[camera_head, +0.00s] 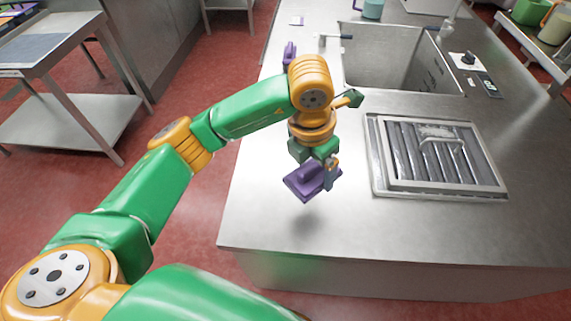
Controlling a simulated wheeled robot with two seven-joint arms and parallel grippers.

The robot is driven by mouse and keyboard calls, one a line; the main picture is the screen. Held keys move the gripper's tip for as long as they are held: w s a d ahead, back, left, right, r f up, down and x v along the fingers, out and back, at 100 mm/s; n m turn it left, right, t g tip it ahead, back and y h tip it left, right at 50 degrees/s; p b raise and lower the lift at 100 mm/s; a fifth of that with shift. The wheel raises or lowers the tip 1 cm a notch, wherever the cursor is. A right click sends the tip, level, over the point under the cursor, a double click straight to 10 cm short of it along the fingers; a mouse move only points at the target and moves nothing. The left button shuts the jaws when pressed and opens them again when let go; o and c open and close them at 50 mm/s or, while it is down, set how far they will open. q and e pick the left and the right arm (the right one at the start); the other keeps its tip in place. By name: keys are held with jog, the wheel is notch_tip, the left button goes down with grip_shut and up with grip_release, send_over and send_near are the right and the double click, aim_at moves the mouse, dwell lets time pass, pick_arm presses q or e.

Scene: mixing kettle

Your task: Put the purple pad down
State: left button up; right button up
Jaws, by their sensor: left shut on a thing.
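My left gripper (318,168) is shut on a purple pad (303,186), which has a raised grip on top. The gripper and pad are over the front left part of the steel counter (270,220). A dark shadow lies on the counter just below the pad, and the pad looks held a little above the surface. Another purple object (289,54) stands farther back near the counter's left edge. My right gripper is not in view.
A drain grate (440,158) with a handle is set in the counter to the right of the pad. The counter's front area is bare. A steel cart (70,110) stands at left.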

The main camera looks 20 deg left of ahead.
pick_arm(q)
jog(key=w+a+f, duration=0.1)
jog(key=f, duration=0.1)
jog(key=w+a+f, duration=0.1)
jog(key=a+f, duration=0.1)
jog(key=w+a+f, duration=0.1)
jog(key=a+f, duration=0.1)
jog(key=shift+w+a+p, duration=0.25)
jog(key=shift+p, duration=0.15)
notch_tip(320, 180, down, 3)
jog(key=shift+w+r+p, duration=0.1)
jog(key=shift+w+p, duration=0.05)
jog(key=shift+p, duration=0.5)
jog(key=shift+f, duration=0.5)
jog(key=o, duration=1.6)
jog(key=shift+c, duration=0.2)
jog(key=shift+r, duration=0.35)
notch_tip(320, 180, up, 12)
jog(key=s+b, duration=0.1)
jog(key=b, duration=0.1)
jog(key=shift+s+a+f, duration=0.25)
jog(key=shift+s+a, duration=0.05)
jog(key=shift+a, duration=0.15)
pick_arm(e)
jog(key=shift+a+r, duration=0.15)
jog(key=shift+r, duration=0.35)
